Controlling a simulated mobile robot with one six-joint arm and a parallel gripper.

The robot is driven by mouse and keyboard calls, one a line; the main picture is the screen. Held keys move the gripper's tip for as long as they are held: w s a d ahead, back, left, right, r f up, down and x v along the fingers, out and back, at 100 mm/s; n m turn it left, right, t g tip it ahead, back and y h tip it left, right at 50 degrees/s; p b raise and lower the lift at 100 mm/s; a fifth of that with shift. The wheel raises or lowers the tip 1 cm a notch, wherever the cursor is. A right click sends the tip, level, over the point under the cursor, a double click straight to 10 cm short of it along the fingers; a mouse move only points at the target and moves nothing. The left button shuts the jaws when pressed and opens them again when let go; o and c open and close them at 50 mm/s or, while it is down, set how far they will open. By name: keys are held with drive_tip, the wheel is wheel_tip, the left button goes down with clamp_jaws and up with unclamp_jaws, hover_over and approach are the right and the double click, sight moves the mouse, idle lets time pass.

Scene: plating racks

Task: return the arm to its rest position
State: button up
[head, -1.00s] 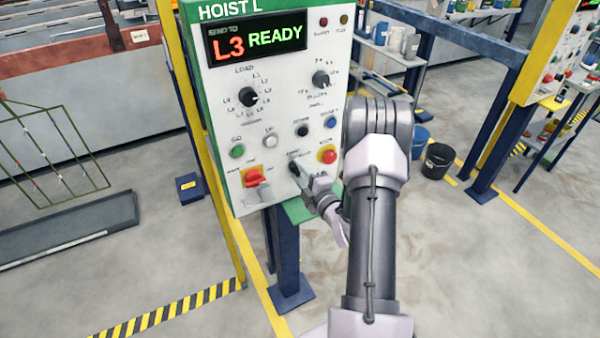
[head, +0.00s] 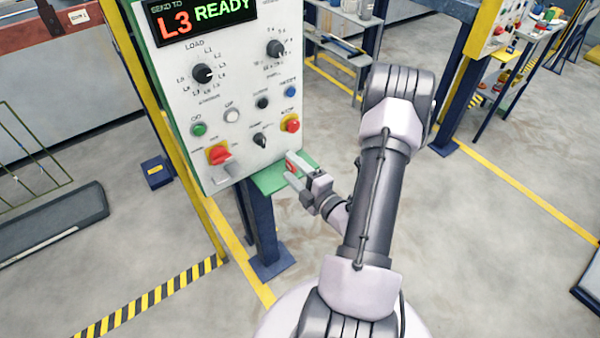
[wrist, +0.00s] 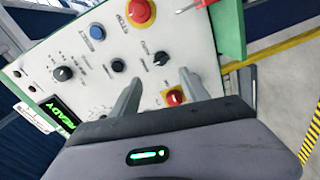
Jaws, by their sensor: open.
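My gripper (head: 291,180) is open and empty in the head view, just in front of the lower edge of the hoist control panel (head: 228,170), by its green bottom ledge (head: 270,178). My arm folds down from the right of the panel. In the wrist view my gripper (wrist: 160,82) shows two spread fingers with nothing between them. The panel (wrist: 100,25) lies beyond them, appearing turned sideways. Its red-and-yellow rotary switch (wrist: 174,97) shows near the right finger. The panel display (head: 200,18) reads "L3 READY".
A blue post (head: 262,225) carries the panel. A yellow post (head: 180,150) stands just left of it. A rack frame (head: 30,150) is at the far left. A shelf with containers (head: 345,60) stands behind. The floor at the right is mostly clear.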

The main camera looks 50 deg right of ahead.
drive_tip(key=v, duration=0.3)
drive_tip(key=shift+s+a, duration=0.1)
drive_tip(key=shift+s, duration=0.25)
drive_tip(key=w+d+r+m+g, duration=0.2)
drive_tip(key=w+r+m+g, duration=0.15)
drive_tip(key=w, duration=0.35)
drive_tip(key=w+a+r+m+g+h, duration=0.1)
drive_tip(key=w+a+r+m+g, duration=0.2)
drive_tip(key=a+r+m, duration=0.4)
drive_tip(key=s+a+r+m+g+y, duration=0.1)
drive_tip(key=s+a+r+m+y, duration=0.1)
drive_tip(key=s+a, duration=0.4)
drive_tip(key=s+a+r+m+g+y, duration=0.2)
drive_tip(key=s+a+r+m, duration=0.1)
drive_tip(key=a, duration=0.8)
drive_tip(key=s+a+r+m+g+y, duration=0.1)
drive_tip(key=s+a+r, duration=0.3)
drive_tip(key=s+a, duration=0.4)
drive_tip(key=shift+s+a+r+m+g+y+b, duration=0.25)
drive_tip(key=shift+s+a+m+g+y+b, duration=0.1)
drive_tip(key=shift+a+m+y, duration=0.45)
